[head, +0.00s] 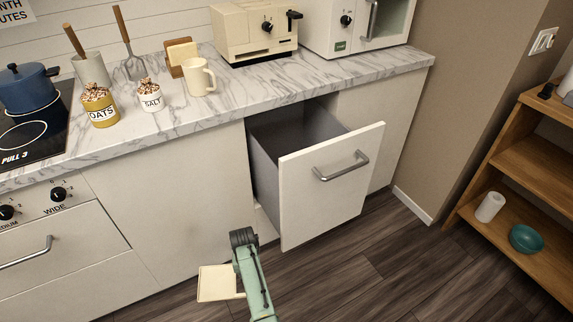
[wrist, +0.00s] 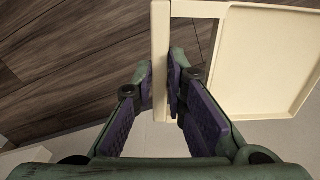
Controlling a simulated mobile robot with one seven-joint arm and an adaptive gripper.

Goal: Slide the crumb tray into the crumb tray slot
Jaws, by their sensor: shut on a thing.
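The crumb tray (head: 216,284) is a flat, cream, shallow tray with a raised rim. It is held low in front of the cabinet, over the floor. In the wrist view the tray (wrist: 268,60) extends to the right of my fingers. My gripper (wrist: 161,88) is shut on the tray's cream edge strip, with one purple-padded finger on each side. In the head view my gripper (head: 241,295) is mostly hidden by my green arm. The cream toaster (head: 238,38) stands at the back of the counter, far above the tray.
An open drawer (head: 325,190) juts out right of my arm. The marble counter (head: 225,99) holds a cream mug (head: 199,78), a salt pot (head: 150,98) and an oats pot (head: 100,108) before the toaster. A microwave (head: 357,25) stands right of it. Wooden shelves (head: 530,160) are at right.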

